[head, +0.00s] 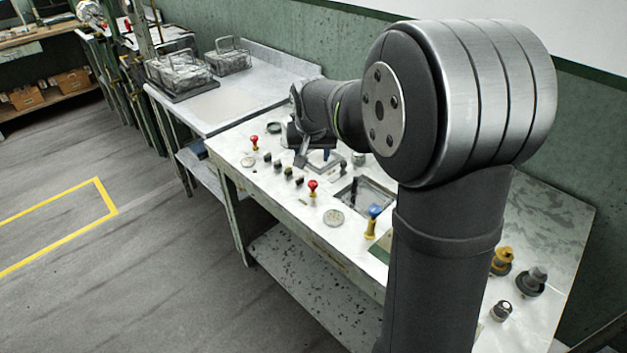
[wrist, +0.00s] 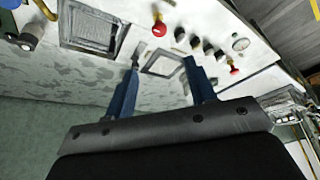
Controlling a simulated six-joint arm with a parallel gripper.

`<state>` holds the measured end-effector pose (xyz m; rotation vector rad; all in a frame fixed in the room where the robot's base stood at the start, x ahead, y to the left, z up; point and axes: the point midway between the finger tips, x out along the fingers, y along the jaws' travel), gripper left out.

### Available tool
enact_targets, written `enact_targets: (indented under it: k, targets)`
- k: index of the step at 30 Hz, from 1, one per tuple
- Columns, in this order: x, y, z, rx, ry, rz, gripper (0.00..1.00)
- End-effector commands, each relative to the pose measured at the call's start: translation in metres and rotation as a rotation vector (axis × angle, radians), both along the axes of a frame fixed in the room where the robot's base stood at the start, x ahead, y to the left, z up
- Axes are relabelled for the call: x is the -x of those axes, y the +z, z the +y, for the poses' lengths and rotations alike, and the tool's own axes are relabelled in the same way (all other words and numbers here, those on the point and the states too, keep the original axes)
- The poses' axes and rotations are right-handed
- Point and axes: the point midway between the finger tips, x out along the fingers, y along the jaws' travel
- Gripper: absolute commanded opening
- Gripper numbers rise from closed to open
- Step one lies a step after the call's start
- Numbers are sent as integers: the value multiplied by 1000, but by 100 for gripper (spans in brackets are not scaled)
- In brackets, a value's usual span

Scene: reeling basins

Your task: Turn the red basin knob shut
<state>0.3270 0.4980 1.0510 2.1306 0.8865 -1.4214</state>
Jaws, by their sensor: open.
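Two red-topped knobs stand on the white bench top. One red knob (head: 313,186) is nearer the head camera and also shows in the wrist view (wrist: 159,27). The other red knob (head: 255,141) is farther off, near the front left edge, and shows in the wrist view too (wrist: 233,69). I cannot tell which one is the basin knob. My gripper (head: 312,158) is open and empty over the small far basin (wrist: 163,65), apart from both red knobs. Its two blue fingers (wrist: 161,66) show in the wrist view.
A blue knob (head: 374,212) stands beside a larger square basin (head: 385,187), partly hidden by my arm. Several small dark knobs (head: 289,172) line the front between the red ones. Wire baskets (head: 180,72) stand on the far table.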

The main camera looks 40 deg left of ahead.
Motion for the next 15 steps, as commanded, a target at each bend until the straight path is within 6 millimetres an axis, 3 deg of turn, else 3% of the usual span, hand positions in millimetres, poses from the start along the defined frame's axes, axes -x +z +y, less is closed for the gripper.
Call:
enact_targets:
  k: [15]
  targets:
    - [-29,-101,28,3,-3,3,50]
